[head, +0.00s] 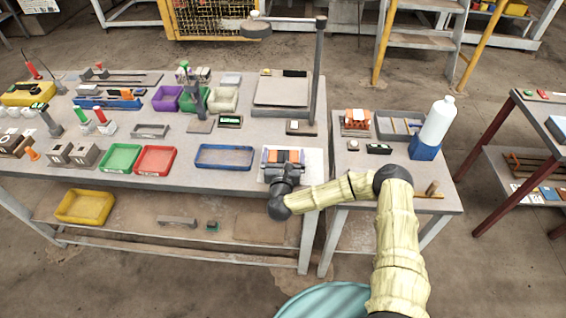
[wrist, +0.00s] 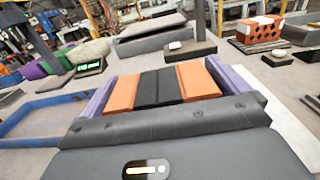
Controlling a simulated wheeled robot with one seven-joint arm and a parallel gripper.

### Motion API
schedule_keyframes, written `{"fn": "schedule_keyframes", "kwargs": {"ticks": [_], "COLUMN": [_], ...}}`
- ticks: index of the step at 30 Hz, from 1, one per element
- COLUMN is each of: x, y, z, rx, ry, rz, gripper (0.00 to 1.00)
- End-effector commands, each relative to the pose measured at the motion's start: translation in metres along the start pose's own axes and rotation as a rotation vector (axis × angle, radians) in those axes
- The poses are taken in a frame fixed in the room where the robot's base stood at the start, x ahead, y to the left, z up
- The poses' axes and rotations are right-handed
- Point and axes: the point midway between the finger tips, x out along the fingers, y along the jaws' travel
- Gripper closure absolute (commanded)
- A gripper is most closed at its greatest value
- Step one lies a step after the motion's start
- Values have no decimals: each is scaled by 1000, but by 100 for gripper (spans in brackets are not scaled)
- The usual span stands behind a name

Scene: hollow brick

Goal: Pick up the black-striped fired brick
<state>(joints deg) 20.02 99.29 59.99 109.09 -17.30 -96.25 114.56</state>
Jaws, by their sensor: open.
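The black-striped fired brick (wrist: 120,94) is orange with a dark band across its middle in the wrist view. It lies on a white sheet (wrist: 285,125) at the front right of the long table. In the head view the brick (head: 272,156) shows just beyond my gripper (head: 283,157). My gripper (wrist: 163,78) is open, with one purple finger on the left side of the brick and one on the right. Whether the fingers touch it is unclear. The gripper body hides the brick's near side.
A blue tray (head: 223,167) lies left of the brick; red (head: 155,160) and green trays lie farther left. A scale-like plate (head: 281,92) and post (head: 319,70) stand behind. Another orange brick (head: 357,117) with holes and a white bottle (head: 438,120) are on the right table.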

Motion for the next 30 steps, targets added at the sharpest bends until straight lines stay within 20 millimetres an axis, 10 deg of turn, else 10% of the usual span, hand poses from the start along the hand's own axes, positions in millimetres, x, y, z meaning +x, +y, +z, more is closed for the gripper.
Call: {"fn": "schedule_keyframes", "kwargs": {"ticks": [9,17,30], "x": [0,0,0], "y": [-1,1,2], "z": [0,1,29], "rx": [0,1,4], "ry": [0,-2,-5], "rz": [-2,1,4], "gripper": [2,46,46]}}
